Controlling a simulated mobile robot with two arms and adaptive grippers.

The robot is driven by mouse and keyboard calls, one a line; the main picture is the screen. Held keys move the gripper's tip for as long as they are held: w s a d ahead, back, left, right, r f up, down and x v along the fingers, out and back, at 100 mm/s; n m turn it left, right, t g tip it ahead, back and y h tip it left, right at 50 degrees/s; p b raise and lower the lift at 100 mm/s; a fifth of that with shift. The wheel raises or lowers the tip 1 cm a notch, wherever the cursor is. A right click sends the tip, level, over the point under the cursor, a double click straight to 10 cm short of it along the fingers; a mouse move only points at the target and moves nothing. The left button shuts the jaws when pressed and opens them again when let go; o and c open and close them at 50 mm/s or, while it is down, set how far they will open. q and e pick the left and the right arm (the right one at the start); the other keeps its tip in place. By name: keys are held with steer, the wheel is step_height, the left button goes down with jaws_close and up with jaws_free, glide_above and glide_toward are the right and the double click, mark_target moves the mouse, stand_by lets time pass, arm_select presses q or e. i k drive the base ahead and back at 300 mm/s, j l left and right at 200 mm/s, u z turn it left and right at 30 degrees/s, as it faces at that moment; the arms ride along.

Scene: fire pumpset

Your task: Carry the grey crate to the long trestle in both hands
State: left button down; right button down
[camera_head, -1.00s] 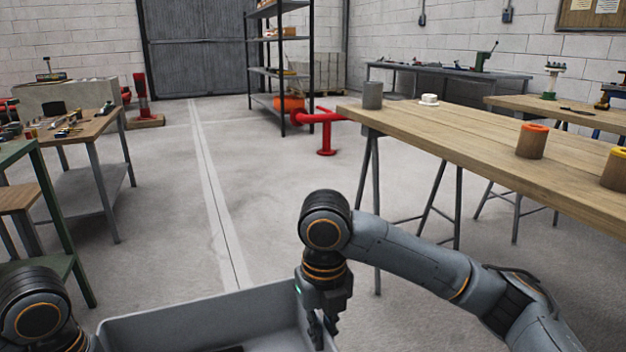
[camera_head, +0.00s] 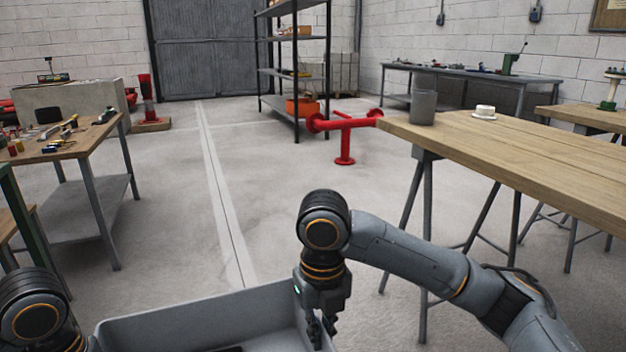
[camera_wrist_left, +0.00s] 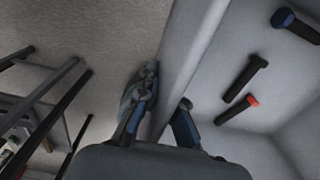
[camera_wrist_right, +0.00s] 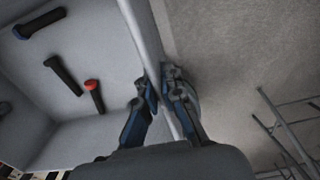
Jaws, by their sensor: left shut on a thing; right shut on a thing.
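The grey crate (camera_head: 215,322) is at the bottom of the head view, off the floor, with only its far part in frame. My right gripper (camera_head: 322,328) is shut on its right wall; in the right wrist view the fingers (camera_wrist_right: 163,98) pinch that wall from both sides. In the left wrist view my left gripper (camera_wrist_left: 160,112) is shut on the opposite wall; in the head view its fingers are out of frame. Inside the crate lie a few dark bolts (camera_wrist_left: 243,78), one with a red end (camera_wrist_right: 94,90). The long wooden trestle (camera_head: 540,152) stands at the right.
On the trestle are a grey cup (camera_head: 423,107) and a white round piece (camera_head: 484,112). Red piping (camera_head: 345,140) stands on the floor ahead, before a dark shelf rack (camera_head: 297,70). A workbench (camera_head: 75,150) with tools stands left. The floor between is clear.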

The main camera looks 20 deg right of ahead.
mark_target(527, 149)
steer(key=i+u, duration=0.1)
steer(key=i, duration=0.8)
steer(key=i+l+u, duration=0.1)
steer(key=i, duration=0.85)
steer(key=i+z, duration=0.15)
steer(key=z, duration=0.2)
steer(key=i+z, duration=0.15)
steer(key=z, duration=2.35)
